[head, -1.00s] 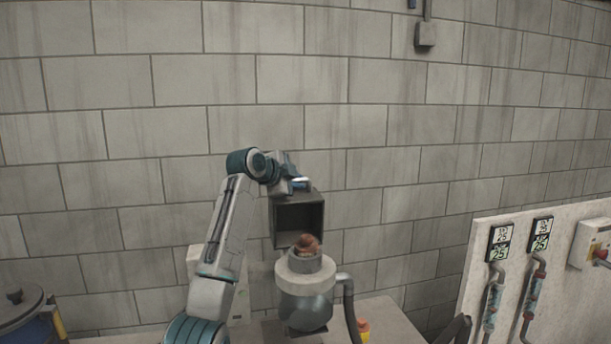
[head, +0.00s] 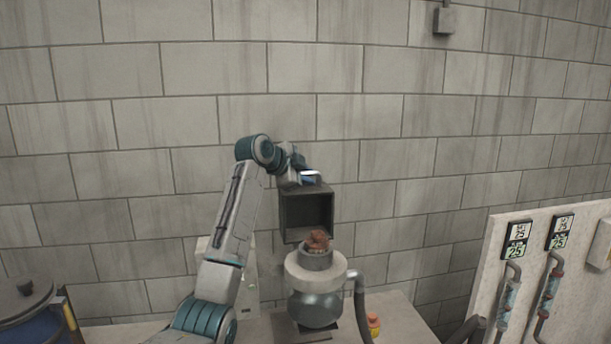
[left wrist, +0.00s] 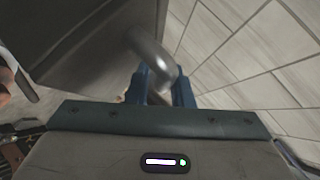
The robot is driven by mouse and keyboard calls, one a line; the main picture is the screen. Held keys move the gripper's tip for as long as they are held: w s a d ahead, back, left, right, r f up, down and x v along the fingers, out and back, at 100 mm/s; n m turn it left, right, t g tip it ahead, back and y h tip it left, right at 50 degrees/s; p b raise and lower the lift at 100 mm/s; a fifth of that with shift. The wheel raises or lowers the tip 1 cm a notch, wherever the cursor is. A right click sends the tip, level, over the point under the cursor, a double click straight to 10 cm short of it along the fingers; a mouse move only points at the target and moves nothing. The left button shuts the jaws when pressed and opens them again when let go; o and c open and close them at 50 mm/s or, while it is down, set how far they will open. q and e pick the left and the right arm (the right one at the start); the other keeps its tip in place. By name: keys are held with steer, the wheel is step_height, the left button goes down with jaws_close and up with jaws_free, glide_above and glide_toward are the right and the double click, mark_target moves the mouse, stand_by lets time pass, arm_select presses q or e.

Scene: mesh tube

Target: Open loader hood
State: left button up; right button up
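The loader hood (head: 291,216) is a dark grey open-fronted box. It is tipped up above the loader's neck, its hollow side facing the head camera. Below it stands the loader (head: 315,309), a rounded grey vessel with a pale collar and brown material heaped at its mouth. My left gripper (head: 311,178) is at the hood's top edge. In the left wrist view, the blue fingers of my left gripper (left wrist: 164,90) are on either side of a curved metal handle (left wrist: 150,50), apparently closed on it. The hood's dark wall (left wrist: 85,40) fills the upper left. My right gripper is not visible.
A hose (head: 360,310) runs down the loader's right side, with a small red and yellow object (head: 374,324) beside it. A lidded blue drum (head: 27,308) stands at far left. A pale panel with pipes (head: 590,250) is at right. A block wall is behind.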

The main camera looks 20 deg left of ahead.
arm_select(q)
steer(key=shift+s+a+b, duration=0.15)
steer(key=shift+s+b, duration=0.2)
steer(key=shift+b, duration=0.15)
steer(key=b+v, duration=0.4)
steer(key=v, duration=0.6)
steer(key=shift+r, duration=0.15)
steer(key=shift+o, duration=0.5)
